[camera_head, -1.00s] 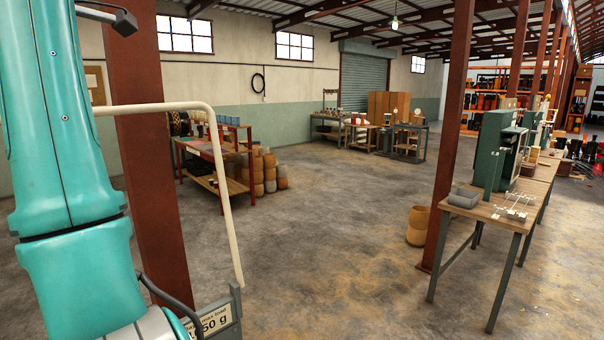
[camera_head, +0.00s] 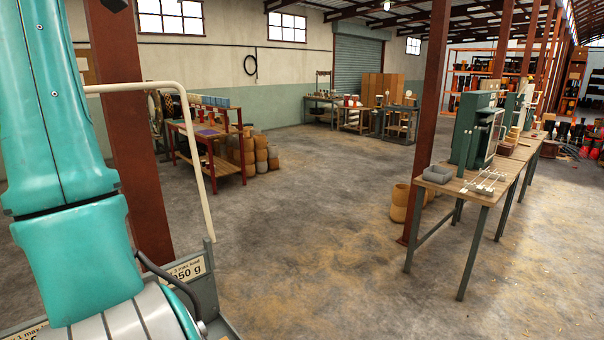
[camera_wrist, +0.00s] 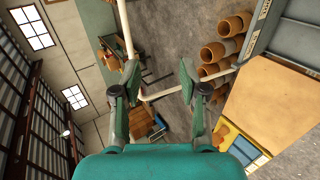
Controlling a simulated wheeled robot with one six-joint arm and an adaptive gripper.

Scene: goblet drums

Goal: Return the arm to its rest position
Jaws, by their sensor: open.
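My arm (camera_head: 60,150) stands upright at the left of the head view, teal, with its lower joint near the bottom edge. My gripper (camera_wrist: 158,82) shows in the wrist view with its two dark green fingers spread apart. Nothing is held between the fingers. The gripper is out of the head view. The wrist view is steeply tilted, with wall, roof and windows on its left and floor in its middle.
A cream rail (camera_head: 205,165) and a rust-red post (camera_head: 130,130) stand close beside my arm. A workbench (camera_head: 452,187) with a green machine (camera_head: 474,130) is at right, near another post (camera_head: 428,120). Wooden drum shells (camera_wrist: 222,52) show in the wrist view. Open floor lies in the middle.

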